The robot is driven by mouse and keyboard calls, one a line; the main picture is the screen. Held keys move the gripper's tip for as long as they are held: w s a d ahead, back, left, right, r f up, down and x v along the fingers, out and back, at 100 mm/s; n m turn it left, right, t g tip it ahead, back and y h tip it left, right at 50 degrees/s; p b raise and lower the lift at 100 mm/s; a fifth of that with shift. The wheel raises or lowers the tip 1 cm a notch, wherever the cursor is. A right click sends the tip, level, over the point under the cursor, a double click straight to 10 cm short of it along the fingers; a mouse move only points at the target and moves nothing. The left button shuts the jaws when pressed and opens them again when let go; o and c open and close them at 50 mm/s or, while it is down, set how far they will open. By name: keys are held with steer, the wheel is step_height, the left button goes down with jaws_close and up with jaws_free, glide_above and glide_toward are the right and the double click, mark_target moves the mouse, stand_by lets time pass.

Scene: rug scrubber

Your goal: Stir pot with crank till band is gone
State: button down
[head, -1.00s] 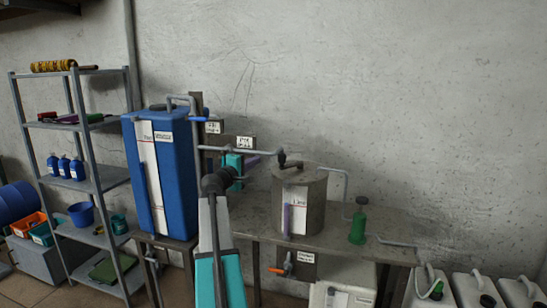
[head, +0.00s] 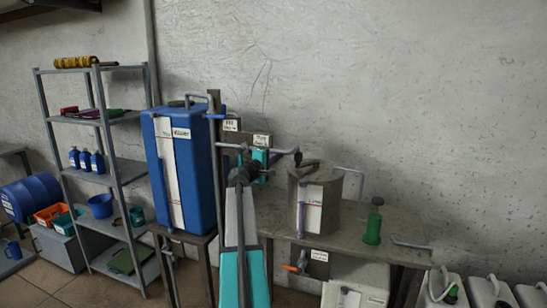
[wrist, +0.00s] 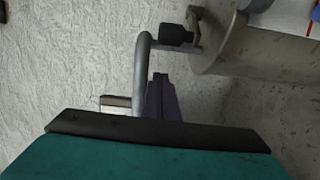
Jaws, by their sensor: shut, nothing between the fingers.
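The grey metal pot (head: 325,218) stands on the bench in the head view, with a dark crank (head: 307,164) on its lid. A white panel on its front bears a purple band (head: 300,218) along its left side. In the wrist view the pot (wrist: 235,60) is at upper right. My gripper (head: 279,157) is just left of the crank and apart from it, partly hidden by my arm. Its purple fingers (wrist: 159,95) are shut and empty, close to a bent grey pipe (wrist: 142,80) in the wrist view; I cannot tell if they touch.
A blue tank (head: 205,170) stands left of the pot. A grey pipe (head: 275,150) reaches towards the lid. A green bottle (head: 373,225) stands on the bench (head: 395,240) at right. A shelf rack (head: 115,150) is far left; white canisters (head: 490,292) stand at lower right.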

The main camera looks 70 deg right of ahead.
steer(key=shift+s+d+p, duration=0.45)
steer(key=shift+s+p, duration=0.15)
steer(key=shift+s, duration=0.1)
steer(key=shift+s+d+p, duration=0.45)
steer(key=shift+s+p, duration=0.15)
steer(key=shift+s, duration=0.15)
steer(key=shift+s+d+p, duration=0.45)
steer(key=shift+s+p, duration=0.15)
steer(key=shift+s, duration=0.1)
steer(key=shift+s+f, duration=0.1)
steer(key=shift+s+a+b, duration=0.55)
steer(key=shift+s+b, duration=0.05)
steer(key=shift+b, duration=0.4)
steer(key=shift+w, duration=0.15)
